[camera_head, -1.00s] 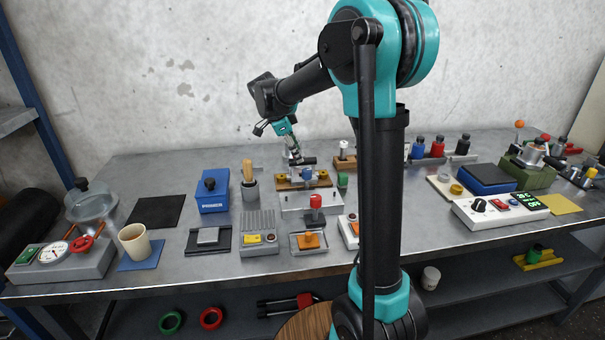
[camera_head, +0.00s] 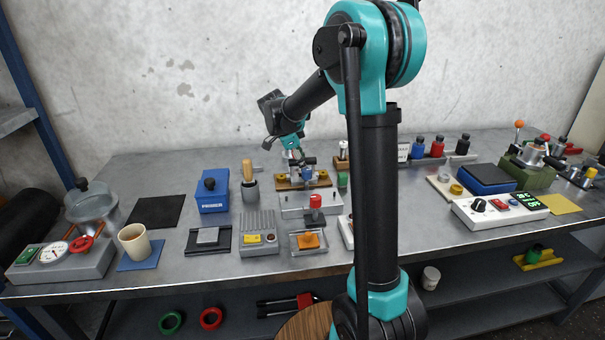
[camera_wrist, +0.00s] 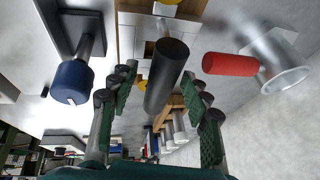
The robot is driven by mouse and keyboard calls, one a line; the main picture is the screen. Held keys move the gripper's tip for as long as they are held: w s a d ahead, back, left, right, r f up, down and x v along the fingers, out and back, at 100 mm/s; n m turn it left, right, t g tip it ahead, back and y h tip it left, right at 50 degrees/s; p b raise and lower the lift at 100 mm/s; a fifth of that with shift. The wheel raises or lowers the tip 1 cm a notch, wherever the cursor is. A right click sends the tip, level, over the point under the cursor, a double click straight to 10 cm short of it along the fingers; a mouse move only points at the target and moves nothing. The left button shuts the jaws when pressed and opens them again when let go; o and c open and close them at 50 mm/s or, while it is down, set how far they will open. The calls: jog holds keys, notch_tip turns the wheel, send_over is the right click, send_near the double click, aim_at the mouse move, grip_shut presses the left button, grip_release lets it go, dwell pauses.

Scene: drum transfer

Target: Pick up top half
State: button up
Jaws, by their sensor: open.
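My gripper (camera_head: 301,156) is at the wooden-based fixture (camera_head: 287,184) near the back middle of the bench. In the wrist view the green-padded fingers of my gripper (camera_wrist: 160,88) are spread apart. A dark cylindrical handle (camera_wrist: 166,70) stands between them, with gaps on both sides. A dark piece (camera_head: 310,161) shows on top of the fixture beside the fingers in the head view. The fixture has yellow round parts at its ends and sits on a pale grey block (camera_head: 300,205). I cannot tell where the top half ends and the lower part begins.
A red-topped knob (camera_head: 316,201) stands in front of the fixture. A white-topped post (camera_head: 343,149) stands close on the right.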

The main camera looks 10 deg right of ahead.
jog(key=shift+f, duration=0.2)
dwell(0.4)
grip_shut()
